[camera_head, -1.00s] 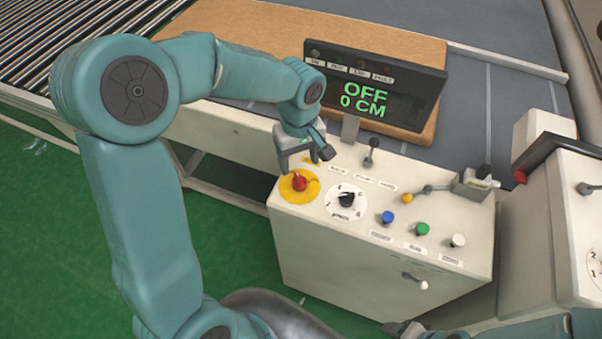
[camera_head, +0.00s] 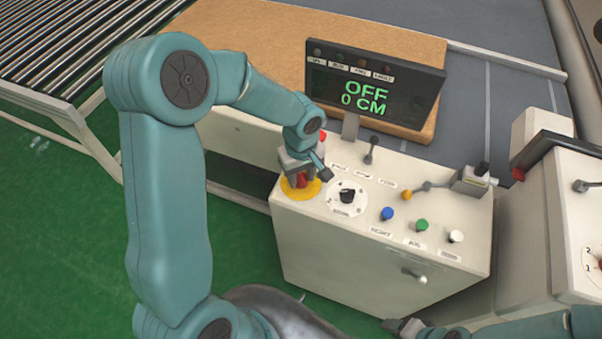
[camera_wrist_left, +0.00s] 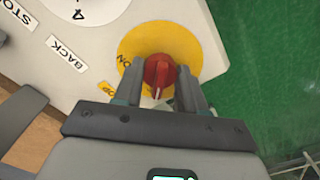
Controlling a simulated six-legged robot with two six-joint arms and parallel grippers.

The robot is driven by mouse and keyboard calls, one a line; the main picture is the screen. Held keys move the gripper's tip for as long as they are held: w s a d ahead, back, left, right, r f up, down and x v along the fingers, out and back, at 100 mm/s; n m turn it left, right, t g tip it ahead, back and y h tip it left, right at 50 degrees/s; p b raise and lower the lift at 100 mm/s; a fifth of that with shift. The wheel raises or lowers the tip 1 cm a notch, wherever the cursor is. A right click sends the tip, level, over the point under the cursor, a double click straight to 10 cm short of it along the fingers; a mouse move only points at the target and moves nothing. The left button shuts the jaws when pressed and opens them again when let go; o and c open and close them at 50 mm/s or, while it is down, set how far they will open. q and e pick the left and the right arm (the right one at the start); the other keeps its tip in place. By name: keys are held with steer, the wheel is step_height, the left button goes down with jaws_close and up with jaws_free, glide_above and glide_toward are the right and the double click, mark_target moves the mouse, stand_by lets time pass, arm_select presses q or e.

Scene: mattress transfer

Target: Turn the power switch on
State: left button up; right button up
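The power switch is a red knob on a yellow disc (camera_head: 312,190) at the left end of the white control panel. In the left wrist view, the red knob (camera_wrist_left: 159,70) sits on the yellow disc (camera_wrist_left: 190,46), beside ON and OFF labels. The knob's white mark points toward the gripper. My left gripper (camera_wrist_left: 161,88) is open, with one finger on each side of the knob; whether they touch it I cannot tell. In the head view, my left gripper (camera_head: 307,177) is over the knob and partly hides it. My right gripper (camera_head: 405,328) is at the bottom edge, its fingers unclear.
The display (camera_head: 374,86) reads OFF and 0 CM. A black dial (camera_head: 347,196), blue (camera_head: 387,213), green (camera_head: 421,225) and white (camera_head: 455,236) buttons, and a lever (camera_head: 371,151) stand right of the switch. Green floor (camera_head: 240,240) lies to the left.

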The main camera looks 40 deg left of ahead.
arm_select(q)
steer(key=shift+m, duration=0.3)
steer(key=m+b, duration=0.2)
steer(key=m, duration=0.1)
steer(key=shift+f+m, duration=0.1)
steer(key=shift+m, duration=0.2)
steer(key=m+b, duration=0.2)
steer(key=m, duration=0.2)
steer(key=shift+a, duration=0.1)
steer(key=m, duration=0.5)
steer(key=shift+b, duration=0.3)
steer(key=m, duration=0.4)
steer(key=shift+m, duration=0.3)
steer(key=o, duration=1.1)
steer(key=shift+w, duration=0.1)
steer(key=shift+c, duration=0.2)
